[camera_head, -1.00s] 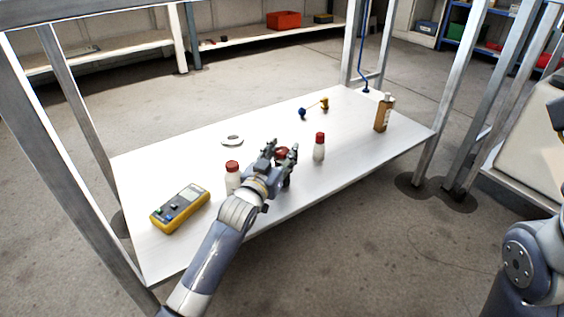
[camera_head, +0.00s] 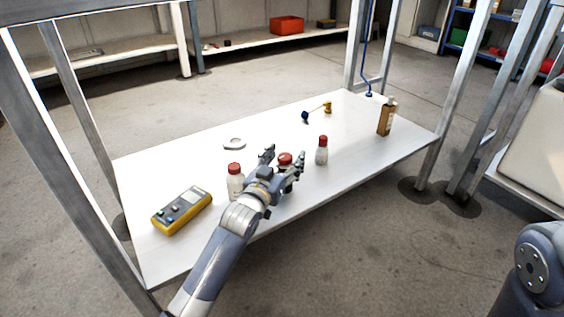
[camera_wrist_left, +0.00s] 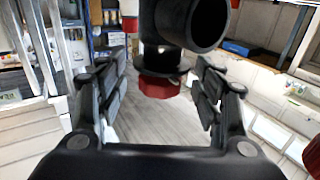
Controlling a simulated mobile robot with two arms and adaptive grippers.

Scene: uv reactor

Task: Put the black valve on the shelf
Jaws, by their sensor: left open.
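The black valve (camera_wrist_left: 180,25) stands between the spread fingers of my left gripper (camera_wrist_left: 162,78) in the left wrist view, with a dark round opening and a red part (camera_wrist_left: 158,87). In the head view only its red top (camera_head: 285,158) shows clearly; its dark body is mostly hidden by my left gripper (camera_head: 284,156). That gripper is open around the valve, low over the white table near its front edge. White shelving (camera_head: 130,46) runs along the back wall. My right gripper is out of view; only part of my right arm shows at the lower right.
Red-capped white bottles stand left (camera_head: 235,182) and right (camera_head: 321,152) of the gripper. A yellow meter (camera_head: 181,210), a white disc (camera_head: 234,143), a blue-and-yellow item (camera_head: 316,111) and a brown bottle (camera_head: 386,118) are on the table (camera_head: 210,243). Metal posts frame it.

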